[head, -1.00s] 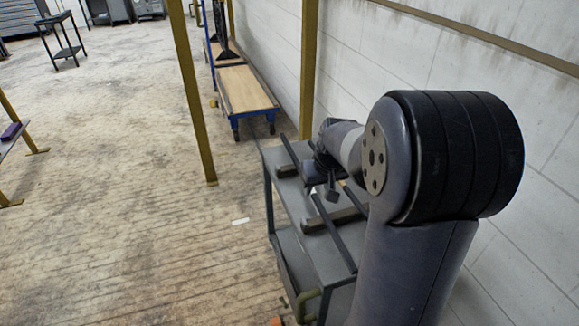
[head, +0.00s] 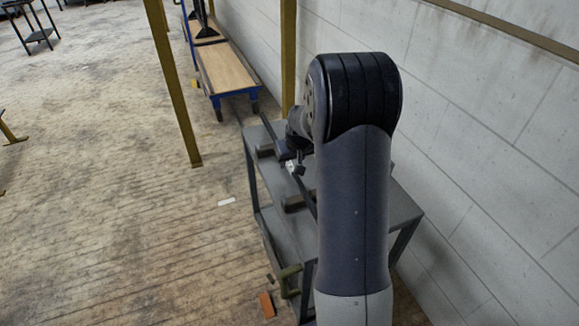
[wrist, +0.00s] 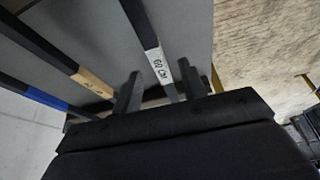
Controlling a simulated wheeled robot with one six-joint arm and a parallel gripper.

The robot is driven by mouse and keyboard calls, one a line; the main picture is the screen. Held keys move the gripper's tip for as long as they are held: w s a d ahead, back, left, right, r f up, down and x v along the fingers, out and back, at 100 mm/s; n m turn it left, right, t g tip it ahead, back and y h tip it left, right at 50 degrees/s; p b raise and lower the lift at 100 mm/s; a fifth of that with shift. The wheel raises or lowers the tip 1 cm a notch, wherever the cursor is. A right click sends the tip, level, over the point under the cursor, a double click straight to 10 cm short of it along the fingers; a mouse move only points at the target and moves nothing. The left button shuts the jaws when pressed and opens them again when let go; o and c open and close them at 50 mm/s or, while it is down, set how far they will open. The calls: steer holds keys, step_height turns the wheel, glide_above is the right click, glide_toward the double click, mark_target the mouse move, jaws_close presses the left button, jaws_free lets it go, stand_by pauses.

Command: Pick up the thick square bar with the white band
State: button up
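The bar with the white band runs between my gripper's two fingers in the wrist view; its white band (wrist: 155,62) carries dark marks. My gripper (wrist: 160,88) is open, with one finger on each side of this bar and gaps showing. I cannot tell how deep the fingers reach. In the head view my gripper (head: 296,160) is over the left side of the grey cart (head: 398,203), partly hidden by my arm. A bar with a tan band (wrist: 92,83) and one with a blue band (wrist: 45,98) lie to the left in the wrist view.
Dark support blocks (head: 293,203) stand on the cart top under the bars. A white wall (head: 470,120) is close on the right. A blue-framed wooden trolley (head: 228,70) and yellow posts (head: 177,90) stand beyond.

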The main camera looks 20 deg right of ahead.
steer(key=shift+w+f, duration=0.25)
steer(key=shift+f, duration=0.4)
steer(key=shift+c, duration=0.2)
jaws_close()
stand_by(0.7)
steer(key=shift+w+r, duration=0.1)
